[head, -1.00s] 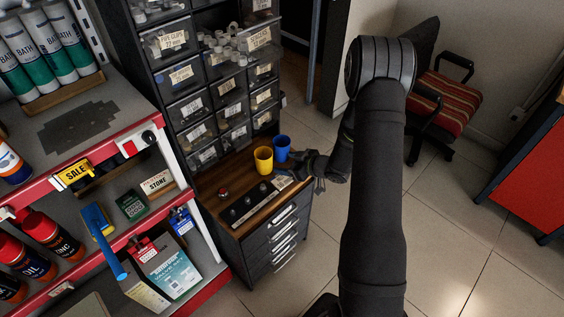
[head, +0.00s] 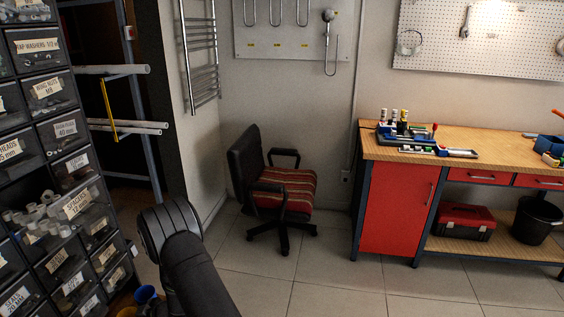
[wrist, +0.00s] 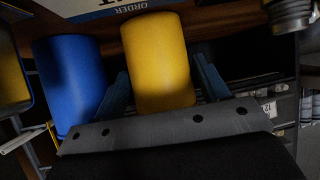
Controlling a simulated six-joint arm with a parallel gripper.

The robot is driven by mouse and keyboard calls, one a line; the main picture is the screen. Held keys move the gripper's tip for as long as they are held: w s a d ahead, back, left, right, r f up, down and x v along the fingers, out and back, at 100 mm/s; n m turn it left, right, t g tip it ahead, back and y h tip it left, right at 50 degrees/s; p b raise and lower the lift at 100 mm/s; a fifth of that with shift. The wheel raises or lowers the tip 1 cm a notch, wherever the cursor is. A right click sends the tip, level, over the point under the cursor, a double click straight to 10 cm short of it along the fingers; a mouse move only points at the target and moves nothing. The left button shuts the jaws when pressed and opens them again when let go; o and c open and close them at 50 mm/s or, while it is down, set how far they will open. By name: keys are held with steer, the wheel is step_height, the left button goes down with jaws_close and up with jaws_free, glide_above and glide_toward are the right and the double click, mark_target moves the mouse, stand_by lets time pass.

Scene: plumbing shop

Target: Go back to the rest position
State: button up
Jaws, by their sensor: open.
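My gripper (wrist: 162,88) is open in the wrist view, with its two blue-grey fingers spread apart. A yellow cup (wrist: 158,60) shows between the fingers; I cannot tell whether they touch it. A blue cup (wrist: 70,85) is beside it, to the left in that view. In the head view only the blue cup's top (head: 146,294) and a bit of the yellow cup (head: 127,312) show at the bottom edge. My gripper is out of the head view; only part of my arm shows there.
A tall rack of labelled drawers (head: 45,140) stands at the left. A black chair with a striped seat (head: 285,187) and a red workbench (head: 390,210) with tools stand beyond. The tiled floor (head: 330,280) between is clear.

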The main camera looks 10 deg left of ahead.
steer(key=shift+s+a+f, duration=0.1)
steer(key=shift+a+f, duration=0.25)
steer(key=shift+a, duration=0.15)
steer(key=shift+d+r, duration=0.1)
steer(key=shift+r, duration=1.8)
